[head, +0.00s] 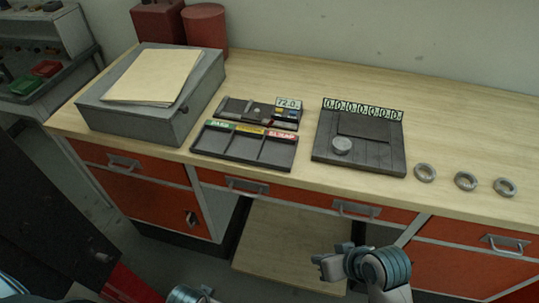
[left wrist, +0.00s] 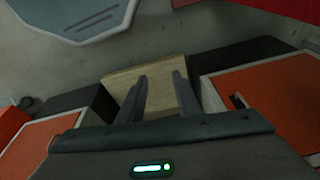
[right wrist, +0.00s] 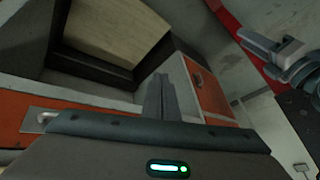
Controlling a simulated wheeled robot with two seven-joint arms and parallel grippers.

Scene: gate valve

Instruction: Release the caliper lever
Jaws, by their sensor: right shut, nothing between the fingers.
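A dark caliper-like gauge (head: 258,112) with a small display reading about 72.0 lies on the bench behind the sorting tray. Its lever is too small to make out. My right gripper (head: 328,266) is in front of the bench, below the worktop edge and well apart from the gauge. In the right wrist view its fingers (right wrist: 160,98) are together with nothing between them. My left gripper shows only in part at the bottom of the head view (head: 192,294). In the left wrist view its fingers (left wrist: 160,98) are apart and empty.
A sorting tray (head: 245,158) with green, yellow and red labels is at the front edge. A dark plate (head: 385,157) bears a round disc (head: 342,145) and a row of digits. Three metal rings (head: 465,181) lie right. A grey box (head: 140,125) stands left. The back right worktop is clear.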

